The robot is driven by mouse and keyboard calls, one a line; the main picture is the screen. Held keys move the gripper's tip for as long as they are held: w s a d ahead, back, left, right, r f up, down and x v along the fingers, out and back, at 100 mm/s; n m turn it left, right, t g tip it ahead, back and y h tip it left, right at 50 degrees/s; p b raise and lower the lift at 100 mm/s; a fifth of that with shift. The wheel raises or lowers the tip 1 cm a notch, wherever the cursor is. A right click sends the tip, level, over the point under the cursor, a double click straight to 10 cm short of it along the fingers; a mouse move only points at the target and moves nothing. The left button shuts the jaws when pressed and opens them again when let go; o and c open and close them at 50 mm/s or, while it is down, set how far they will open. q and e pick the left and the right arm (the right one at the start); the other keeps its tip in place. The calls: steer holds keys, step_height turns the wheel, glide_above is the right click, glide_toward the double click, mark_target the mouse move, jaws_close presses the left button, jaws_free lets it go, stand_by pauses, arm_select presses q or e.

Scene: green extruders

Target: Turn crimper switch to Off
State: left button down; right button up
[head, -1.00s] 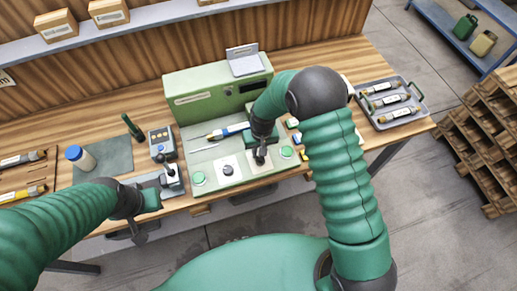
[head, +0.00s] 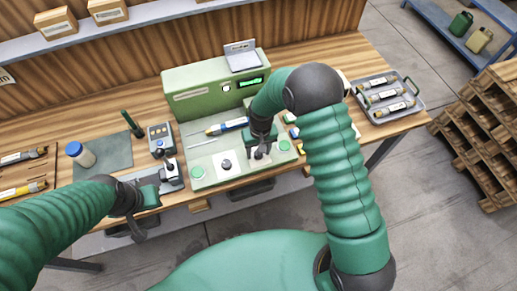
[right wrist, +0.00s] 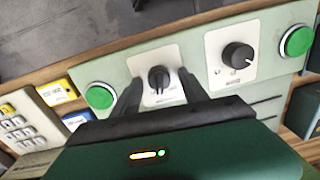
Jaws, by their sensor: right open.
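The green machine (head: 195,104) stands on the bench, with a lit green display (head: 251,83). Its front panel carries two black knobs on white plates. My right gripper (head: 262,153) is over the right-hand knob. In the right wrist view, the open fingers (right wrist: 160,98) stand on both sides of that knob (right wrist: 159,78); whether they touch it I cannot tell. Its pointer runs nearly upright in that view, and its labels are too small to read. The other knob (right wrist: 237,55) is clear of the fingers. My left gripper (head: 145,200) is at the bench's front edge, fingers unclear.
Green buttons (right wrist: 100,96) and (right wrist: 296,40) flank the knobs. A grey tray (head: 388,98) of tools is at right.

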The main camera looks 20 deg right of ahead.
steer(key=shift+w+r, duration=0.2)
steer(key=shift+r, duration=0.1)
step_height(320, 180, up, 16)
steer(key=b, duration=0.2)
steer(key=shift+s+d+r, duration=0.2)
steer(key=shift+s+d, duration=0.2)
